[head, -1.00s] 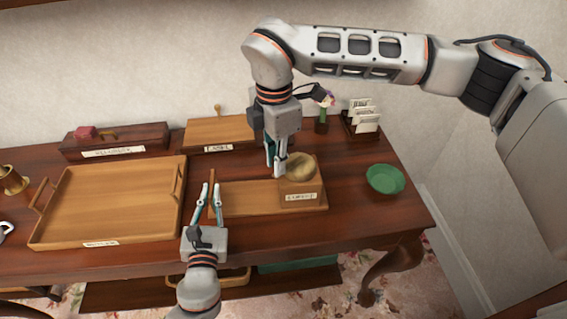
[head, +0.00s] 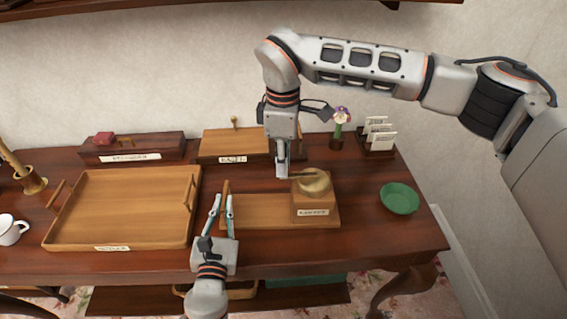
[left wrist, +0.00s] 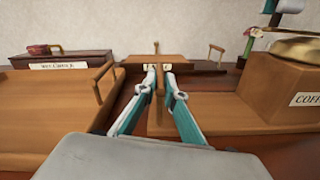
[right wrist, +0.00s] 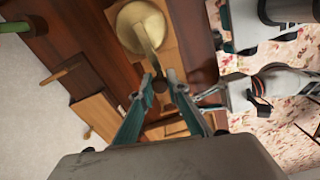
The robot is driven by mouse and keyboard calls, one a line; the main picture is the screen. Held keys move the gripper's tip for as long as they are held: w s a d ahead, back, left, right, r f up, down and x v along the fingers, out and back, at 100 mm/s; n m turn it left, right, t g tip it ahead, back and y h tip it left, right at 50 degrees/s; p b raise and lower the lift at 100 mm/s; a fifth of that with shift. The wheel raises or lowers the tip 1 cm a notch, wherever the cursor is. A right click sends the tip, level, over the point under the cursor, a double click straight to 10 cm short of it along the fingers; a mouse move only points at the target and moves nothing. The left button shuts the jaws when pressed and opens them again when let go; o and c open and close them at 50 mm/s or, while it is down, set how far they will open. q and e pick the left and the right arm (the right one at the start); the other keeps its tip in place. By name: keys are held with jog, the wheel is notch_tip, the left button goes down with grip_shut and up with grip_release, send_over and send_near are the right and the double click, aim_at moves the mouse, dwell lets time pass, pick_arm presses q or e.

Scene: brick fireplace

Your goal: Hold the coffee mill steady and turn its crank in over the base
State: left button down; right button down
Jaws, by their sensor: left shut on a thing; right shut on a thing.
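The coffee mill (head: 314,205) is a wooden box labelled COFFEE with a brass dome (head: 311,183) on top. It stands at the right end of a flat wooden base (head: 262,212). The brass crank reaches left from the dome; it shows in the right wrist view (right wrist: 152,52). My right gripper (head: 283,174) points down, shut on the crank's outer end, which its fingers mostly hide. My left gripper (head: 223,203) is shut on an upright wooden peg (left wrist: 158,82) at the base's left end. The mill is upright.
A wooden tray (head: 120,240) with handles lies left of the base. A long labelled box (head: 130,150) and another labelled wooden block (head: 225,146) stand behind. A green bowl (head: 399,199) is right of the mill. A flower vase (head: 338,135) and card rack (head: 378,140) stand behind.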

jog(key=shift+r, duration=0.1)
jog(key=c, duration=1.9)
grip_release()
notch_tip(320, 180, up, 12)
pick_arm(q)
jog(key=c, duration=2)
grip_release()
